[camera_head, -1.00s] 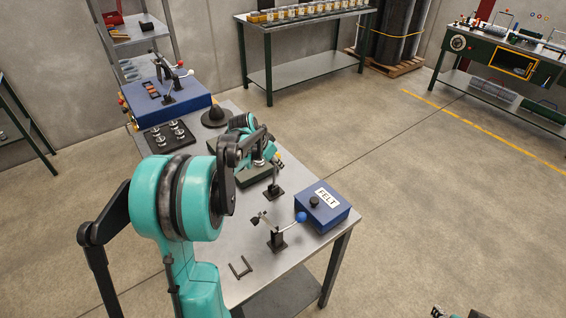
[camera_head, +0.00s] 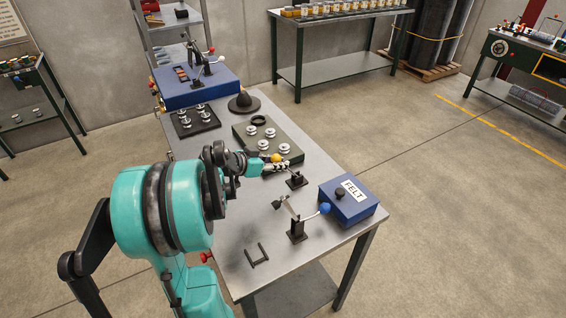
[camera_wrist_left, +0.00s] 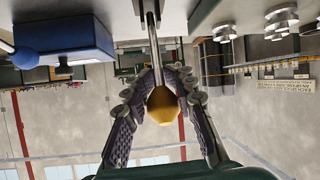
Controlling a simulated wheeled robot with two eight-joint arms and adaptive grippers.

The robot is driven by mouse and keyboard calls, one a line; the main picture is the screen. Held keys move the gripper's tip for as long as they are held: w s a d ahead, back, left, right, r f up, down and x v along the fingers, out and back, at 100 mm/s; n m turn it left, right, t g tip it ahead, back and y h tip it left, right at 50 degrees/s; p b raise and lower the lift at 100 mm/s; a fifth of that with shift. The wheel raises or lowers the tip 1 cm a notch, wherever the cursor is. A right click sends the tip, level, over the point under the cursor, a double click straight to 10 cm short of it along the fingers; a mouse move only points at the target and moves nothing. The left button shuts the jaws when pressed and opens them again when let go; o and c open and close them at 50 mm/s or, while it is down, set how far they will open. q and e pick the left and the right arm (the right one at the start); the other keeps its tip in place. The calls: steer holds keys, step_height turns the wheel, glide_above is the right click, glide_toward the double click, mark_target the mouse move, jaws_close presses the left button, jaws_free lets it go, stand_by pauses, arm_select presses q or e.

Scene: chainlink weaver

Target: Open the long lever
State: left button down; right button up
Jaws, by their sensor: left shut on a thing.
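A lever with a yellow knob (camera_head: 277,158) stands on a small black base (camera_head: 297,181) in the middle of the table. Its metal rod leans left from the base in the head view. My left gripper (camera_head: 280,167) is at the knob end. In the left wrist view its two fingers (camera_wrist_left: 163,100) are shut around the yellow knob (camera_wrist_left: 162,106), with the rod (camera_wrist_left: 153,45) running up from it. A second lever with a blue knob (camera_head: 325,208) and black base (camera_head: 297,230) stands nearer, apart from the gripper. My right gripper is out of view.
A blue FELT box (camera_head: 348,201) stands right of the levers. A dark green block with metal discs (camera_head: 244,138) lies behind the gripper. A black U-shaped piece (camera_head: 257,255) lies near the front. Bare table (camera_head: 225,240) shows at the front left.

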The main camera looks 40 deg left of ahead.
arm_select(q)
steer(key=shift+s+f, duration=0.15)
stand_by(0.3)
steer(key=c, duration=1.2)
jaws_free()
steer(key=v, duration=1.2)
steer(key=shift+a, duration=0.1)
